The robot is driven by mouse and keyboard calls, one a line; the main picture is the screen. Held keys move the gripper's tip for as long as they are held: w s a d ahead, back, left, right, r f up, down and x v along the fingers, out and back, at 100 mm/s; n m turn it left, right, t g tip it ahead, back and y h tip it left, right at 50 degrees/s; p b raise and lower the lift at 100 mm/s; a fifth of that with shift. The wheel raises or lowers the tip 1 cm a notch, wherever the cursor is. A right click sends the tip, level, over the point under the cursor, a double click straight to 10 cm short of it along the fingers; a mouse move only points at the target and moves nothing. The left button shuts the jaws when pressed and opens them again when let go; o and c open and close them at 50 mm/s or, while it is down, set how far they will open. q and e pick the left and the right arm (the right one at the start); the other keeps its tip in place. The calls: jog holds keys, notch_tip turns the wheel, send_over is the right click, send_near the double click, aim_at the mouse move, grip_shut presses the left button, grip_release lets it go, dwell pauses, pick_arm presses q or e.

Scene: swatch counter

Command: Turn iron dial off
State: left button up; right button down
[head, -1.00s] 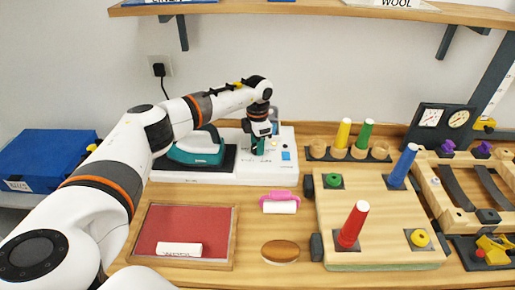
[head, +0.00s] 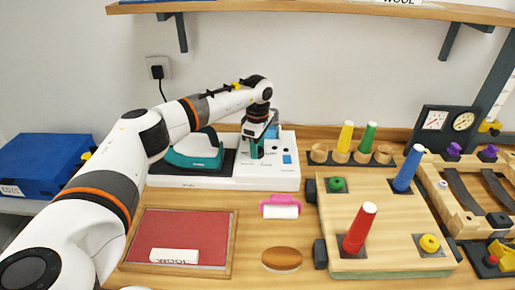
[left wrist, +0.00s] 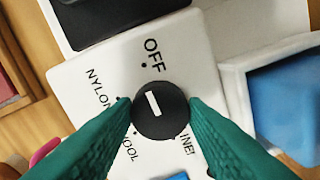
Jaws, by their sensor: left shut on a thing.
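The iron dial (left wrist: 165,122) is a round black knob with a white mark, on a white panel. The mark points up and a little left, toward the dot under the OFF label (left wrist: 152,55). In the head view my left gripper (head: 257,148) is over the right part of the white iron station (head: 225,183); the dial is hidden there. My right gripper is not in view.
A teal and white iron (head: 193,154) rests on the station's dark pad, left of the gripper. In front are a red framed mat (head: 190,228), a pink-handled roller (head: 280,208) and a brown oval brush (head: 282,259). A pegboard (head: 375,215) stands to the right.

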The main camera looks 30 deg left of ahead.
pick_arm(q)
jog(key=shift+m, duration=0.3)
jog(key=o, duration=1)
jog(key=shift+c, duration=0.2)
jog(key=shift+r, duration=0.1)
notch_tip(320, 180, up, 12)
jog(key=b, duration=0.2)
